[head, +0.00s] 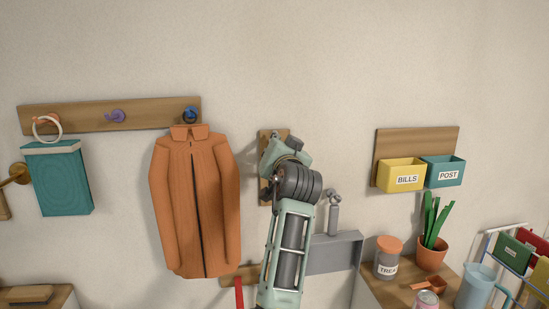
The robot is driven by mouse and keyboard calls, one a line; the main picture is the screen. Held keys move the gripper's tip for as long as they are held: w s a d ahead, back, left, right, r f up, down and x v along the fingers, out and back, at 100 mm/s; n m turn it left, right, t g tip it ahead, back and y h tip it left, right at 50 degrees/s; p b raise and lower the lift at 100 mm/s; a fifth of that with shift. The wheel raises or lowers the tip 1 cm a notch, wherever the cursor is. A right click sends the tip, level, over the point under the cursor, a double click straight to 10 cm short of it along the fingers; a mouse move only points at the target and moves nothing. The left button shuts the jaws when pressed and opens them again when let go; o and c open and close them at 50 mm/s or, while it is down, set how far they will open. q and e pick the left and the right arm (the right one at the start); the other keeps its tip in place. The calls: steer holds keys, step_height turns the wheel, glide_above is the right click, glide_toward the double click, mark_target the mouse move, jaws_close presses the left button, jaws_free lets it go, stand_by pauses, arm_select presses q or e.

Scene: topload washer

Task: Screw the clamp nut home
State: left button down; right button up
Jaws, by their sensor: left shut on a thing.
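My left gripper (283,151) is raised against a small wooden wall board (264,197) in the middle of the head view. Its arm comes up from the bottom, and the dark ringed wrist and pale green gripper body cover most of the board. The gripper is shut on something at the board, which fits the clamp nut. The nut itself is hidden behind the gripper, so its seating and thread cannot be seen. My right gripper is not in view.
An orange jacket (194,210) hangs close on the left from a peg rail (92,117). A grey wall tray (340,252) is right of my forearm. Yellow (402,174) and teal (443,172) boxes hang further right. The wall above is clear.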

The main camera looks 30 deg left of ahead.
arm_select(q)
steer(key=n+b, duration=0.2)
steer(key=n, duration=0.2)
steer(key=shift+f+n+b, duration=0.15)
steer(key=shift+n+b, duration=0.85)
steer(key=shift+n, duration=1.2)
steer(key=c, duration=1.9)
jaws_free()
steer(key=shift+r, duration=0.25)
step_height(320, 180, up, 10)
steer(key=shift+f, duration=0.1)
